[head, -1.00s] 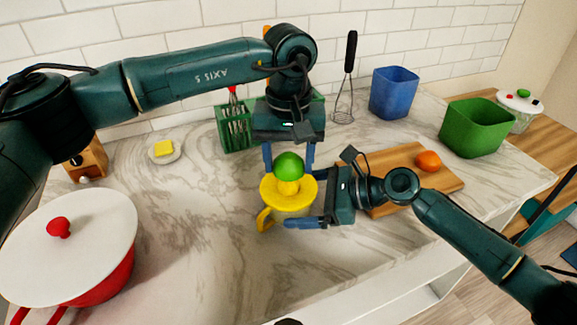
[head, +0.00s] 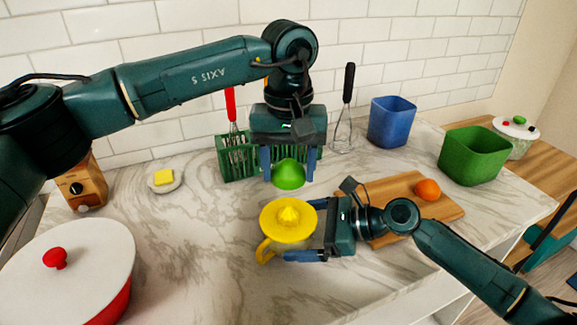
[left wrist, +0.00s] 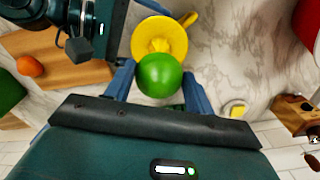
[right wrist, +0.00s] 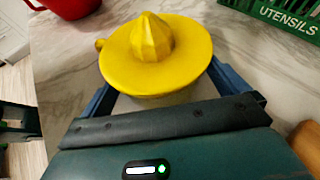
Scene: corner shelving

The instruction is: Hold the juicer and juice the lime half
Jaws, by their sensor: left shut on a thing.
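The yellow juicer (head: 288,222) stands on the marble counter with its ridged cone up and its handle to the left. It fills the upper middle of the right wrist view (right wrist: 155,50). The fingers of my right gripper (head: 308,230) lie on either side of the juicer's body below the dish; the dish hides their contact. My left gripper (head: 290,165) is shut on the green lime half (head: 289,175), rounded side up. The lime half is clear of the cone, above and behind it. Its cut face is hidden. In the left wrist view the lime half (left wrist: 160,76) sits between both fingers.
A green utensil rack (head: 238,160) stands close behind my left gripper. A wooden board (head: 450,207) with an orange (head: 427,190) lies right of the right gripper. A white-lidded red pot (head: 65,285) is at front left. The counter left of the juicer is clear.

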